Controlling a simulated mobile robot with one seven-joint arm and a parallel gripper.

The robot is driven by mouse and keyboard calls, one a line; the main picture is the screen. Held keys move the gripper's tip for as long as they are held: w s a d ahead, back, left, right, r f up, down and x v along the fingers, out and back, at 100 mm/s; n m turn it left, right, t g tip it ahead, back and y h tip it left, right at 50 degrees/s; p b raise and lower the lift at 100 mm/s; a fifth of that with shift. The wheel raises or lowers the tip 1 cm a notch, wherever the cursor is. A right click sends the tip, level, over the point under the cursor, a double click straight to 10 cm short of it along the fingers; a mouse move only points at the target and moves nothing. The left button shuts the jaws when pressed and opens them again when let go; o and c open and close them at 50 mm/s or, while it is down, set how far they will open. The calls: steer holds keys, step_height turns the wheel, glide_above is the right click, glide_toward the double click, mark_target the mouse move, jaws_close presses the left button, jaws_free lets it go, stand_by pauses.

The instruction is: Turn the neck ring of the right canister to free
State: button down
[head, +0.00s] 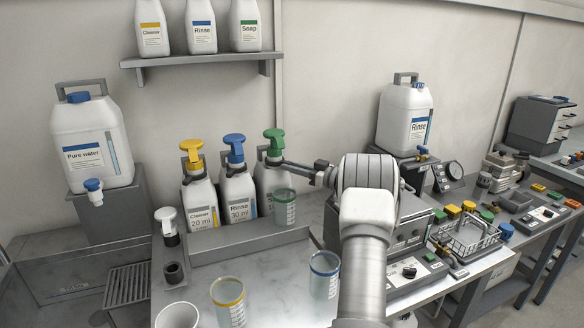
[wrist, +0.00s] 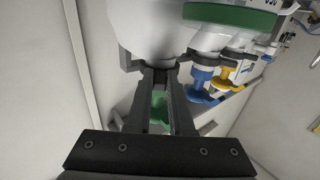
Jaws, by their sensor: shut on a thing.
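The right canister of the row of three pump canisters is white, marked Soap (head: 268,185), with a green pump head (head: 274,138). Its dark neck ring (wrist: 160,73) is between my fingertips. My gripper (head: 288,164) reaches in from the right, level with the neck just below the pump head, and is shut on the ring. In the wrist view the canister body (wrist: 150,30) is at the top and the green pump head (wrist: 160,112) shows between my fingers (wrist: 160,84). The ring's lock marks cannot be made out.
The blue-pump Rinse canister (head: 237,190) and yellow-pump Cleaner canister (head: 199,198) stand to the left. A green-rimmed cup (head: 284,210) stands before the Soap canister. Blue-rimmed (head: 324,277) and yellow-rimmed (head: 228,300) cups are nearer. A shelf (head: 200,61) with bottles hangs above.

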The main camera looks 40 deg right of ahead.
steer(key=c, duration=0.8)
jaws_free()
steer(key=shift+r, duration=0.1)
steer(key=v, duration=1.7)
steer(key=shift+s+d, duration=0.1)
